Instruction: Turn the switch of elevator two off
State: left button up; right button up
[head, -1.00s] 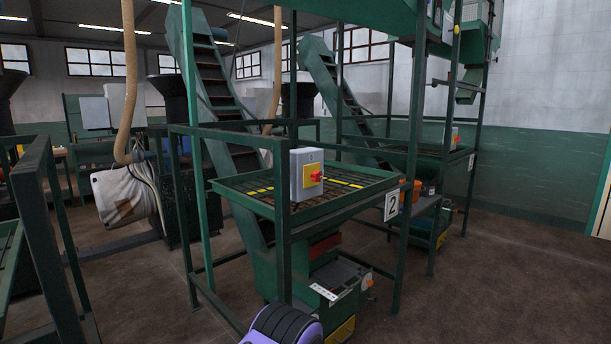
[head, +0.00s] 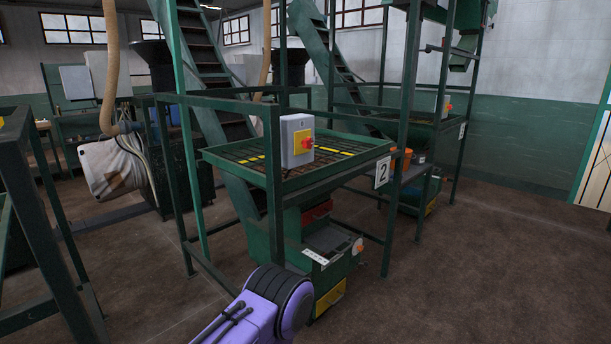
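The switch box (head: 297,140) of elevator two is a grey box with a yellow plate and a red knob (head: 307,143). It is mounted on a green post at the near side of the elevator's grated tray (head: 230,155). A plate with the number 2 (head: 382,172) hangs at the tray's right corner. The knob is small, and its exact setting is hard to tell. A purple and black part of my arm shows at the bottom centre, below the box and apart from it. Neither gripper's fingers are in view.
A green frame (head: 30,200) stands close on the left. A white bulk bag (head: 112,168) hangs behind it. A second elevator with its own switch box (head: 445,106) stands further back right. Brown floor (head: 490,260) is open on the right.

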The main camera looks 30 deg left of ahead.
aim_at(307, 143)
jog(key=z, duration=0.5)
jog(key=k, duration=0.6)
jog(key=z, duration=0.6)
jog(key=i, duration=1.05)
jog(key=u, duration=0.75)
jog(key=i, duration=1.05)
jog(key=u, duration=0.85)
